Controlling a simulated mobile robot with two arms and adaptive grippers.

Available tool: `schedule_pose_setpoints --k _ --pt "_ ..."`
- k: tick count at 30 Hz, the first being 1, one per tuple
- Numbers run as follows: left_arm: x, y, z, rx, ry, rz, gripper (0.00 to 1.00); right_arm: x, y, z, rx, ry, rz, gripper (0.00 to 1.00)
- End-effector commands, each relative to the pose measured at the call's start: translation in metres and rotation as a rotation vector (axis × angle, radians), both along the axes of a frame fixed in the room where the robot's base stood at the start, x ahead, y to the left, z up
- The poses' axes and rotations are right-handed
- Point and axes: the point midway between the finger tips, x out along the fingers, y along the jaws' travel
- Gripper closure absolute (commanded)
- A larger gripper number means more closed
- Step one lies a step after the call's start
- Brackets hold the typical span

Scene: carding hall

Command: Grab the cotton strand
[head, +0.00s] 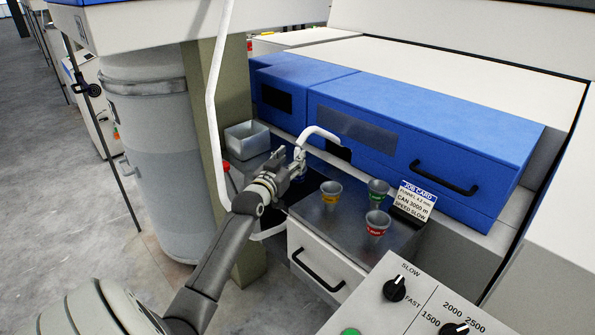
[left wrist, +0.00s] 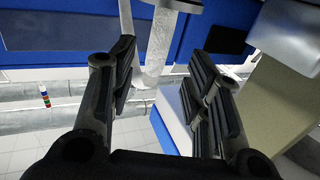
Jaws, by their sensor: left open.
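The white cotton strand (head: 322,131) comes out at the blue machine front in the head view, arches left and drops beside my left gripper (head: 292,166). In the left wrist view the fluffy strand (left wrist: 160,45) hangs between the two spread fingers of my left gripper (left wrist: 165,78). The gripper is open and not closed on it. I cannot tell whether a finger touches the strand. The strand's lower part is hidden by the gripper in the head view. My right gripper is not in view.
Funnels with yellow (head: 331,193), green (head: 377,191) and red (head: 377,222) bands stand on the dark worktop beside a job card (head: 413,200). A grey bin (head: 247,139) sits behind the gripper. A long white line (head: 211,110) hangs before the post (head: 233,90). A knob panel (head: 420,300) is front right.

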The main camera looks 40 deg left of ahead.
Motion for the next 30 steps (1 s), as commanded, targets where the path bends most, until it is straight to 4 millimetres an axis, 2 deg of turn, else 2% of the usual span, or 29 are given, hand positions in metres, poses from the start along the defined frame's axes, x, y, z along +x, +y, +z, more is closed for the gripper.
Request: schedule_pose_setpoints --k 3,9,19,30 --pt "0.017 0.002 0.004 0.000 -0.002 0.000 0.55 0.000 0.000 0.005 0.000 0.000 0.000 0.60" --pt "0.037 0.008 0.003 0.001 -0.001 0.000 0.55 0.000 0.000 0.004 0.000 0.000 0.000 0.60" --pt "0.041 0.009 0.002 0.000 -0.001 0.000 0.55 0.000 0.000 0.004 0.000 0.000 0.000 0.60" --pt "0.041 0.009 0.002 0.000 -0.001 0.000 0.99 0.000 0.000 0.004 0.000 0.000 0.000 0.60"
